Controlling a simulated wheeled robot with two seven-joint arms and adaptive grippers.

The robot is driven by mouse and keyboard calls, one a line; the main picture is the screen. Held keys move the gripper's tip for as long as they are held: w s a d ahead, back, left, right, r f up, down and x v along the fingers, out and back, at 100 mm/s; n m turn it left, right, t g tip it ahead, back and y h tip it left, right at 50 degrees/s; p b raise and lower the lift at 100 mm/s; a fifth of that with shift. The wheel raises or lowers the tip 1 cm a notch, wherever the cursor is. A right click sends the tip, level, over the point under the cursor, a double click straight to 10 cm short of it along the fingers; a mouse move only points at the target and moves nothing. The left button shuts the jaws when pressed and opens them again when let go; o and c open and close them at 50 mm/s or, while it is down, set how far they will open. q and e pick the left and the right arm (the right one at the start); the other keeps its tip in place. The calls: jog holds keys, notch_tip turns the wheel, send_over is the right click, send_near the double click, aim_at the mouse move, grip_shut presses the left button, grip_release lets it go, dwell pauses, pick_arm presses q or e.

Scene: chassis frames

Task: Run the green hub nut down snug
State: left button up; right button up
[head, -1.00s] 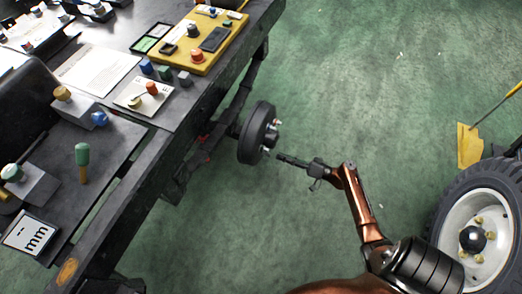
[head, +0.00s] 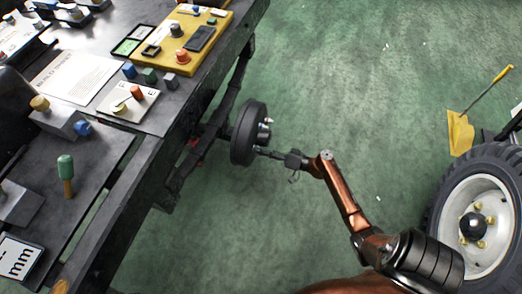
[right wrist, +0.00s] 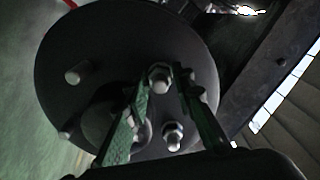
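The dark round hub drum (head: 242,134) sits on its side on the axle beside the bench. In the right wrist view its face (right wrist: 110,40) carries several studs and nuts. One bright metal nut (right wrist: 160,78) is between the fingertips of my right gripper (right wrist: 163,80), which are apart on either side of it; I cannot tell whether they touch it. Another nut (right wrist: 172,137) is just below. No nut looks clearly green. In the head view my right gripper (head: 262,152) reaches the drum's outer face from the right. My left gripper is not in view.
The dark bench (head: 190,115) stands left of the drum, with a yellow board (head: 190,62), papers and small knobs on top. A wheel with a tire (head: 440,200) and a yellow-bladed tool (head: 460,133) are at the right. Green floor between is clear.

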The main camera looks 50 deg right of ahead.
grip_shut()
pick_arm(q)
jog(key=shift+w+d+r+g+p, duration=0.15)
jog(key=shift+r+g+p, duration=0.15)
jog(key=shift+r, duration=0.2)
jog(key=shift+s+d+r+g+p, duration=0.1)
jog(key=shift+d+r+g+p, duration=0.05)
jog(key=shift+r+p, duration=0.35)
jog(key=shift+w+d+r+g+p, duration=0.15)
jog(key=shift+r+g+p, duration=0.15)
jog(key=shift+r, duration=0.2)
pick_arm(e)
jog(key=shift+m, duration=3.8)
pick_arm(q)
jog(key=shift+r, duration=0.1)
pick_arm(e)
jog(key=shift+f, duration=0.1)
jog(key=shift+o, duration=0.9)
grip_release()
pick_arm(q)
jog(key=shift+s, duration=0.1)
